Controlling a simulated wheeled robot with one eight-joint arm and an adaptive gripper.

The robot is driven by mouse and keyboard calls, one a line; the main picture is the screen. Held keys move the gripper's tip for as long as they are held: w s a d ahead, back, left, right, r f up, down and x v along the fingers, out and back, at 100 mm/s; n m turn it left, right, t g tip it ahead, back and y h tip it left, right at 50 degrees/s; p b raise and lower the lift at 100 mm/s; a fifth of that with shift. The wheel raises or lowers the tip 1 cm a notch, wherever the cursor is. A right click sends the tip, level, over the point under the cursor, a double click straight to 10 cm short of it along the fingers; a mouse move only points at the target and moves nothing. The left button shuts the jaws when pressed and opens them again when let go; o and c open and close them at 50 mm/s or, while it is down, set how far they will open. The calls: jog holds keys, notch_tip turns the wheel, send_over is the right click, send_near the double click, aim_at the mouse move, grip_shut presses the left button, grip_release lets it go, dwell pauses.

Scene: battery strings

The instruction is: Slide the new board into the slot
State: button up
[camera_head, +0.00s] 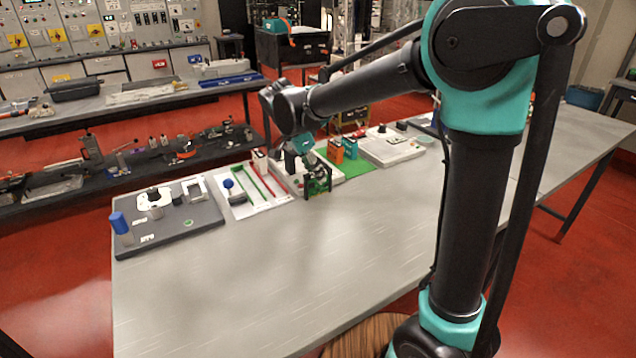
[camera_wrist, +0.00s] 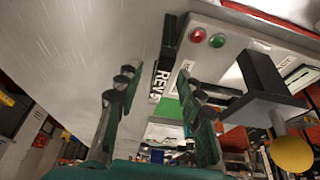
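My gripper (camera_head: 318,183) is low over the table near the front edge of a white base (camera_head: 297,185). In the wrist view its fingers (camera_wrist: 155,88) stand wide apart. A dark piece with a white "REV" label (camera_wrist: 163,76) shows in the gap near the right fingertip, apparently untouched. I cannot tell whether this piece is the new board or part of the slot. The white base also shows in the wrist view (camera_wrist: 239,35), with a red button (camera_wrist: 197,35) and a green button (camera_wrist: 217,40). The slot itself is not clearly visible.
Orange (camera_head: 336,152) and teal (camera_head: 349,147) blocks stand on a green mat (camera_head: 366,158). A white fixture (camera_head: 394,151) is behind right. A grey tray (camera_head: 180,232) with parts is left. The table front (camera_head: 290,270) is clear.

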aim_at(318, 184)
jog(key=shift+x, duration=1.6)
grip_shut()
